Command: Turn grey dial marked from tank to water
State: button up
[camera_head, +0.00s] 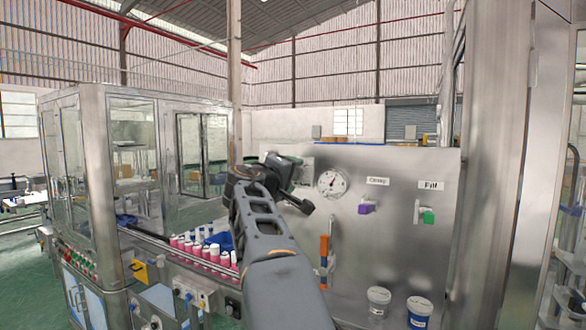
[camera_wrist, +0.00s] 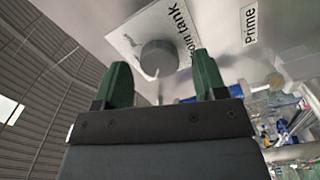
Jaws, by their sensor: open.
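The grey dial (camera_wrist: 158,58) is a round knob on a light plate (camera_wrist: 135,35) fixed to a metal panel. The plate carries lettering that ends in "from tank", partly hidden behind the knob and a finger. My gripper (camera_wrist: 160,82) is open, with its two green fingers apart in the wrist view. The dial shows between and beyond the fingertips, and nothing is held. In the head view my gripper (camera_head: 290,180) is at the left part of the metal panel (camera_head: 400,245), and my arm hides the dial there.
A "Prime" label (camera_wrist: 249,24) is right of the dial. A round gauge (camera_head: 332,182), a purple handle (camera_head: 367,208) and a green handle (camera_head: 428,217) are on the panel. Pink cans (camera_head: 205,250) stand on the line at left.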

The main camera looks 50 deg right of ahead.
jog(key=shift+w+d, duration=0.2)
jog(key=shift+d, duration=0.5)
jog(key=shift+c, duration=0.5)
jog(key=c, duration=0.8)
